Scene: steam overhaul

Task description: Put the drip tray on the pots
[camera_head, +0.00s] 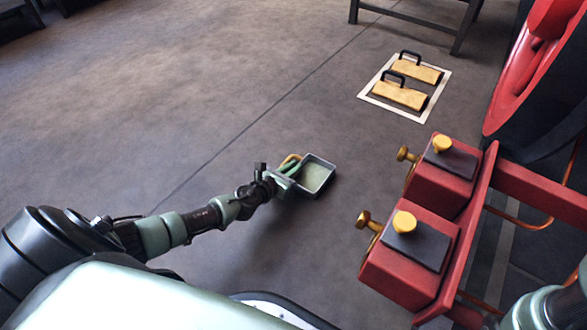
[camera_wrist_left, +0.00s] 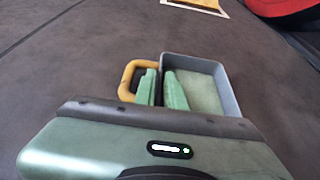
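The drip tray (camera_head: 319,174) is a shallow grey tray with a pale green inside and a yellow loop handle (camera_head: 290,160). My left gripper (camera_head: 287,172) is at its left wall, shut on the tray, with one finger inside it. The left wrist view shows the tray (camera_wrist_left: 205,85), its handle (camera_wrist_left: 129,80) and the green fingers (camera_wrist_left: 162,88) on either side of the wall. The pots look like the two red boxes, a near one (camera_head: 398,280) and a far one (camera_head: 436,188), with dark lids and brass knobs. They stand right of the tray, apart from it. My right gripper is out of frame.
A red beam (camera_head: 467,245) joins the boxes on their right, with a large red wheel (camera_head: 535,70) behind. Two yellow blocks with black handles (camera_head: 400,95) lie in a white frame on the floor. A dark bench (camera_head: 420,20) stands at the back. The left floor is clear.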

